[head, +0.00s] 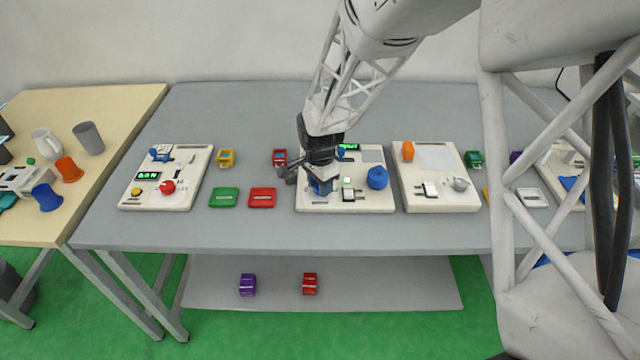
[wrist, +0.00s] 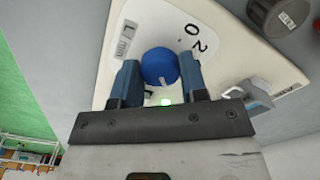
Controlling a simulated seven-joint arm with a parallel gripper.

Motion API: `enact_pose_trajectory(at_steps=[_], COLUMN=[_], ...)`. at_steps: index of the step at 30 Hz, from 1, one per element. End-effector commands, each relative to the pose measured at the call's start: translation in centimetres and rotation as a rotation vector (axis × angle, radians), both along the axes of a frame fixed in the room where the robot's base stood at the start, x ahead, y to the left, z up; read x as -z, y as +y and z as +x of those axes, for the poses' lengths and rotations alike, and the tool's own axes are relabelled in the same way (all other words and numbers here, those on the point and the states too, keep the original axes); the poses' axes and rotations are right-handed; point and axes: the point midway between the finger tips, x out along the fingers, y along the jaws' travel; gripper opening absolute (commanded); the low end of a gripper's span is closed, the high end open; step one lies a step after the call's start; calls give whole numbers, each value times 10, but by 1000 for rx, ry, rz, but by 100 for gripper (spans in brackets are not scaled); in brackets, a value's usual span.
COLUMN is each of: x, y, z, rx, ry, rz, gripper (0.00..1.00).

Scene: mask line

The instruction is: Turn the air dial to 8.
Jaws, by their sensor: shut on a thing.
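The blue dial (wrist: 160,66) shows as a round blue knob in the wrist view, on a white scale plate. The figures 0 and 2 are printed beside it, and a label that seems to read L/min (wrist: 124,38) is at the plate's edge. My gripper (wrist: 161,78) has its two blue fingers shut on the dial, one on each side. In the head view my gripper (head: 322,186) is low over the left part of the middle white panel (head: 375,204) and hides the dial. The dial's pointer and most of its scale are hidden.
The middle panel also bears a green display (head: 348,147), a small lit green light (head: 347,180) and a large blue knob (head: 377,177). White panels stand left (head: 184,190) and right (head: 428,155). Green (head: 223,197) and red (head: 262,197) boxes lie left of the middle panel.

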Motion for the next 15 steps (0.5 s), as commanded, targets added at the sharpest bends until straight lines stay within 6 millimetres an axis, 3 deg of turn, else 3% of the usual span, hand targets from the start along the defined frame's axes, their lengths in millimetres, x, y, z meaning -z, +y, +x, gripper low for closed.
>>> enact_pose_trajectory(at_steps=[11,12,15], x=[-1,-1,-1], y=[0,0,0], z=[1,1,1], rx=[7,7,7], ry=[-2,-2,-2], rz=[0,0,0], gripper=[16,41,57])
